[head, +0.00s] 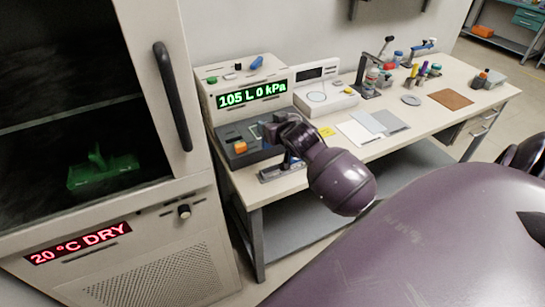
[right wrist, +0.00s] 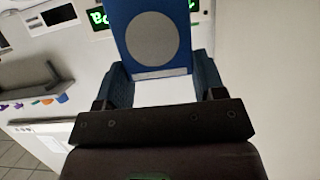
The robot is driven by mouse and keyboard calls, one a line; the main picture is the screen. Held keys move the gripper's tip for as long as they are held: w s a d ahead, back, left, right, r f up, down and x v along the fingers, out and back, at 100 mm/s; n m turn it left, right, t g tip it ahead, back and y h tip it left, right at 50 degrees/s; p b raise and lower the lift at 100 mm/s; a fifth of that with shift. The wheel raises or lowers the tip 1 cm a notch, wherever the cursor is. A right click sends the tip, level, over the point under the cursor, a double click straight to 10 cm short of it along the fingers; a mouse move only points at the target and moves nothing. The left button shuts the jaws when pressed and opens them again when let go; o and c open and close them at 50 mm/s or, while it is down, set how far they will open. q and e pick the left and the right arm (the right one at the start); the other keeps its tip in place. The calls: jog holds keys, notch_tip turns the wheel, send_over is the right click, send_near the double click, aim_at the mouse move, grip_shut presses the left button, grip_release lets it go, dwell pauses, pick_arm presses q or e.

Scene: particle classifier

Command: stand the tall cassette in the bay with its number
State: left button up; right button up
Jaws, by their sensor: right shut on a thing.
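My right gripper (head: 284,133) is at the front of the classifier (head: 248,96), by its dark lower unit (head: 240,155). In the right wrist view my right gripper (right wrist: 160,95) is shut on a blue cassette (right wrist: 126,25) with a grey round disc and a pale strip below it. The cassette stands out ahead of the fingers. In the head view the wrist largely hides the cassette. I cannot read a number on it, and I cannot make out the numbered bays. My left gripper is not in view.
A dark-windowed cabinet (head: 192,100) with a long black handle stands close on the left. A white scale (head: 325,92) stands right of the classifier. A metal holder (head: 281,170) sits at the bench's front edge. Grey and white plates (head: 388,122) lie farther right.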

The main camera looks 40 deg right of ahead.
notch_tip(320, 180, down, 13)
jog(key=shift+r+b, duration=0.1)
jog(key=shift+b, duration=0.4)
jog(key=o, duration=0.9)
jog(key=shift+o, duration=0.2)
jog(key=v, duration=1.1)
jog(key=s+a+f+n+g+y, duration=0.1)
jog(key=s+a+f+n, duration=0.1)
jog(key=s+a+f, duration=0.2)
jog(key=s+a+f+n+y, duration=0.1)
jog(key=s+a+f, duration=0.4)
jog(key=s+a, duration=0.5)
jog(key=shift+s+n+g+y+p, duration=0.4)
jog(key=shift+s+y, duration=0.2)
jog(key=shift+s, duration=0.2)
